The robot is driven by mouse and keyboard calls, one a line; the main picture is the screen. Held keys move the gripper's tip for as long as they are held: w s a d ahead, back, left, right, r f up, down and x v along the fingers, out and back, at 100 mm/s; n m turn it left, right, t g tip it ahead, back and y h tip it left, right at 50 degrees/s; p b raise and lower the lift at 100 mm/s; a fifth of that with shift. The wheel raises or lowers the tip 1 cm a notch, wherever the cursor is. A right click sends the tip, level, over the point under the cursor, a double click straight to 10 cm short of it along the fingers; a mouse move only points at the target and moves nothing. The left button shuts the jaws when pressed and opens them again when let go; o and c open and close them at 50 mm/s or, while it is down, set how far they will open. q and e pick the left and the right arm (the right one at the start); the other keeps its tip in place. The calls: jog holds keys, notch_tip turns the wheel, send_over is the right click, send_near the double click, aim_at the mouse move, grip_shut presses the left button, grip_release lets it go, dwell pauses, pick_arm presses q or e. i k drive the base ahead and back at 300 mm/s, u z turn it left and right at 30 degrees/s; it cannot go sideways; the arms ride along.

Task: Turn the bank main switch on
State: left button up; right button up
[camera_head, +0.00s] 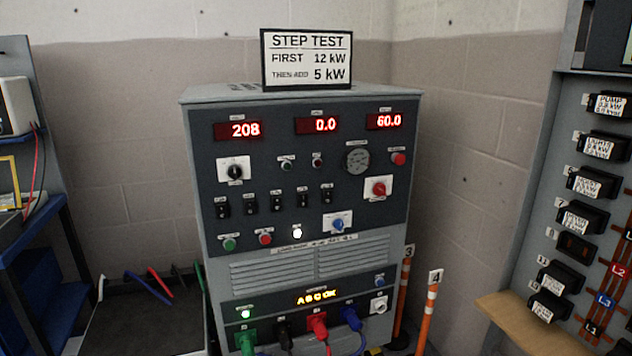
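The grey load bank cabinet (194,190) stands upright in the middle of the head view. Its front panel has a black rotary switch (235,172) on a white plate at left. A red rotary knob (379,188) sits on a white plate at right, and a blue rotary knob (337,224) lower right of centre. A row of several small black toggle switches (277,203) runs across the middle. The small labels are too blurred to read, so I cannot tell which control is the main switch. Neither of my grippers is in view.
Red displays read 208 (238,130), 0.0 (317,125) and 60.0 (385,121). A STEP TEST sign (306,59) stands on top. Coloured cables (318,325) plug in along the bottom. Orange posts (426,312) and a breaker panel (540,190) stand at right, a blue shelf (35,245) at left.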

aim_at(379, 188)
jog(key=z, duration=0.3)
jog(key=i, duration=1.6)
jog(key=u, duration=0.15)
